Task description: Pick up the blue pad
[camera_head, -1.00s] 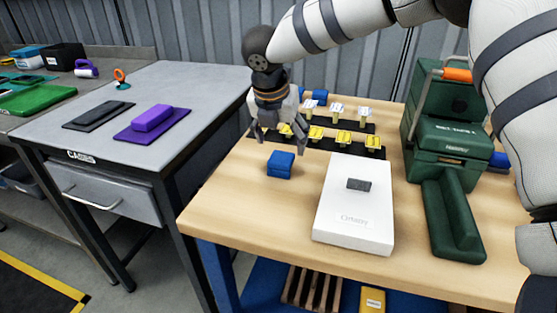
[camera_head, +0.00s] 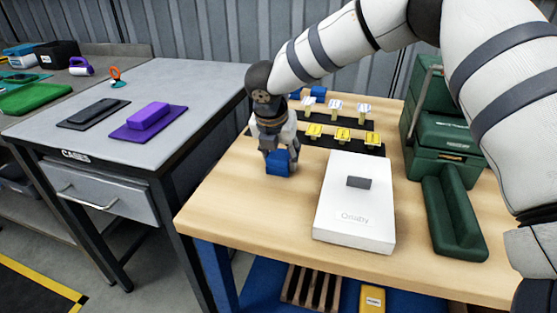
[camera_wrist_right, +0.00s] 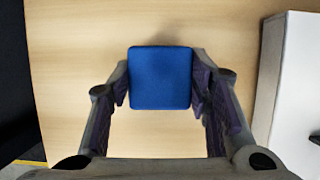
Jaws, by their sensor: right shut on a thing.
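The blue pad (camera_head: 278,163) is a small block with rounded edges on the wooden table, left of the white box. My right gripper (camera_head: 281,158) is over it from above, with its fingers around its sides. In the right wrist view the blue pad (camera_wrist_right: 160,78) sits between the two fingertips (camera_wrist_right: 160,88), which press on its left and right sides. Whether its underside touches the table is hard to tell. My left gripper does not show.
A white box (camera_head: 352,216) with a grey piece on top lies to the right. Behind stand yellow and white pieces on black strips (camera_head: 318,146). A green case (camera_head: 443,150) is at the right. The table's front left is clear.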

